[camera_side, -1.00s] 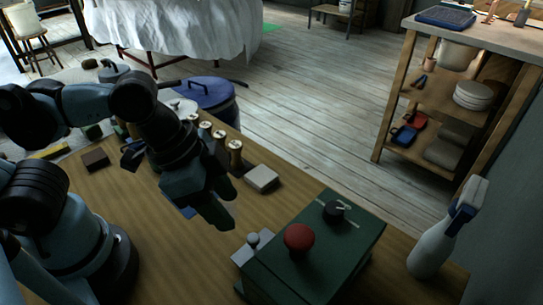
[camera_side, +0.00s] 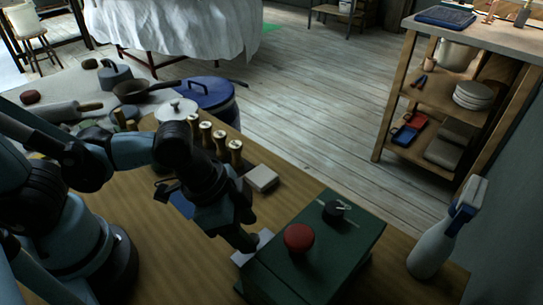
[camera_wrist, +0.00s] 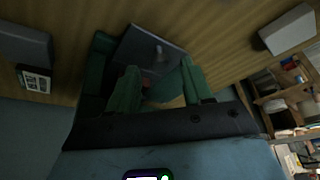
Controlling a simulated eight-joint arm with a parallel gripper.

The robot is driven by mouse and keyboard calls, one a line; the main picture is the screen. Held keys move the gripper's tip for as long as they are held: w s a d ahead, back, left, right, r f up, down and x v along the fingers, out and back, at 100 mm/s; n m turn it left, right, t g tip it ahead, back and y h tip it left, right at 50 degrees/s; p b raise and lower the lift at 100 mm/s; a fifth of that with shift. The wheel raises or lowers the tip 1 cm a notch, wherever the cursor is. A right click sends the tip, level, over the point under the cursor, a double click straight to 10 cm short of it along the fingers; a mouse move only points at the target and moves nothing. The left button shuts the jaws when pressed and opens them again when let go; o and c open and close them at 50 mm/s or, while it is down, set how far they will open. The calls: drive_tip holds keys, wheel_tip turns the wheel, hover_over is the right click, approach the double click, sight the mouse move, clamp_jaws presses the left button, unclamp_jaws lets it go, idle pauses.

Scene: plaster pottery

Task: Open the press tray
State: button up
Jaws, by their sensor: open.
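The green press box (camera_side: 310,255) stands on the wooden table with a red knob (camera_side: 298,238) and a black dial (camera_side: 337,209) on top. Its pale grey tray (camera_side: 265,237) sits at the box's left side, mostly covered by my gripper (camera_side: 242,238). In the wrist view, the grey tray (camera_wrist: 135,48) shows its upright light knob (camera_wrist: 160,53) just beyond my gripper (camera_wrist: 157,80). The two green fingers are spread apart with the knob roughly in line with the gap. I cannot tell whether they touch it.
A white spray bottle (camera_side: 432,250) stands right of the press. A blue lidded bin (camera_side: 208,95) is beyond the table. Bare table lies left of the gripper.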

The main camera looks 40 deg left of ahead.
drive_tip(key=shift+x, duration=0.75)
clamp_jaws()
